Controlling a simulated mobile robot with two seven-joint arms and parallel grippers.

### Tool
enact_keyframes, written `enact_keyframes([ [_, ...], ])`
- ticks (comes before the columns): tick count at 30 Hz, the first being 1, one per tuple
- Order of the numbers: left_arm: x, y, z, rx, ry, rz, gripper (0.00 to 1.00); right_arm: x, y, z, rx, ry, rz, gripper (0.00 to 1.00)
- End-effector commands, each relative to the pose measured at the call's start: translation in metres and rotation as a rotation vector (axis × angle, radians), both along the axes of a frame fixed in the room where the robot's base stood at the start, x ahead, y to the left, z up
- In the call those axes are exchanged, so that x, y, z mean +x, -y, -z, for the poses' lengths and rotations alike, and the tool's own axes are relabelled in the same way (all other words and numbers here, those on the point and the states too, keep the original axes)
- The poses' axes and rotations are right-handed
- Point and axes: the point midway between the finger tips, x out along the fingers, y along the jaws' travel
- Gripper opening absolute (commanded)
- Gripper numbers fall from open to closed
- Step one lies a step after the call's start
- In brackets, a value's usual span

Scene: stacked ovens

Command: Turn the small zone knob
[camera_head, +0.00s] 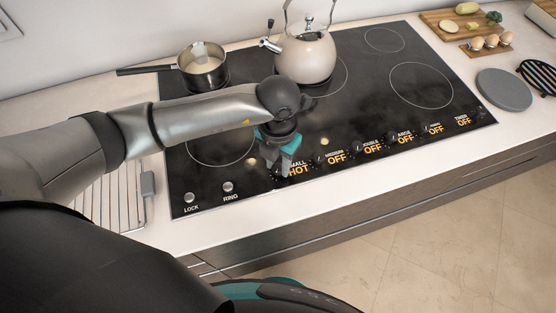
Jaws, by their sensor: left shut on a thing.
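The black cooktop (430,120) has a row of knobs along its front edge. The label for the small zone knob, reading "SMALL HOT" (298,168), glows orange. The labels of the other knobs to the right, such as medium (336,157) and double (373,148), read "OFF". My right gripper is not in view.
A saucepan (203,72) and a kettle (305,58) stand on the rear of the cooktop, behind my left arm. Lock (191,198) and ring (228,187) buttons lie left of the knob. A wire rack (112,203) lies on the counter at left.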

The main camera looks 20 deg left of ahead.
Motion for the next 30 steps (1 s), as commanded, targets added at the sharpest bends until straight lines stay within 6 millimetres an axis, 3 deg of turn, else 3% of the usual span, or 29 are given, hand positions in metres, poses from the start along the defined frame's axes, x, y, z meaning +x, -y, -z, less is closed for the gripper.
enact_keyframes([
  [22,0.0015,0.0003,-0.0013,-0.002,0.004,-0.092,0.0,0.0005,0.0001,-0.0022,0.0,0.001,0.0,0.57],
  [23,0.0015,0.0003,-0.0013,-0.002,0.004,-0.092,0.38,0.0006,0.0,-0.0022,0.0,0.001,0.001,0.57],
  [30,0.0008,0.0001,-0.0007,0.0,0.002,-0.09,0.65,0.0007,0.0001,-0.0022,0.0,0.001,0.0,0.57],
])
